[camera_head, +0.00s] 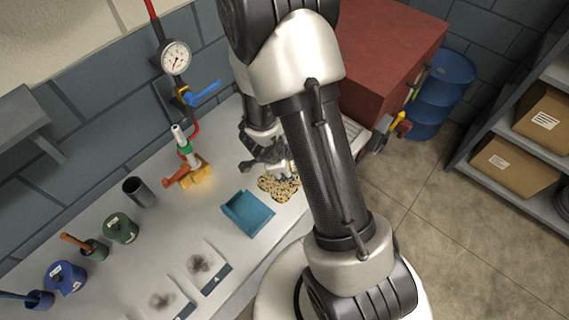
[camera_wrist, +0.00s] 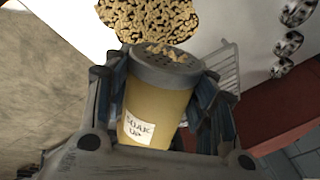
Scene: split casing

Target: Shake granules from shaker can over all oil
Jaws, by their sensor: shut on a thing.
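My gripper (camera_wrist: 166,75) is shut on the shaker can (camera_wrist: 160,98). The can is yellow with a "SOAK UP" label and a grey perforated lid. Its lid points away from the wrist, toward the granules (camera_wrist: 150,20) on the light bench top. In the head view my gripper (camera_head: 268,160) is just behind the granule patch (camera_head: 277,189), and I cannot make out the can there. The tan granules form a patch with dark spots showing between them, which looks like oil underneath. A few granules show right at the lid; I cannot tell whether they are falling.
A blue dustpan-like tray (camera_head: 248,214) lies left of the patch. Orange valve fittings (camera_head: 188,174), a dark cup (camera_head: 139,191), green and blue tins and two pads with dark smudges stand or lie further left. A red cabinet (camera_head: 395,50) is behind my arm. A wire rack (camera_wrist: 228,68) shows beside the can.

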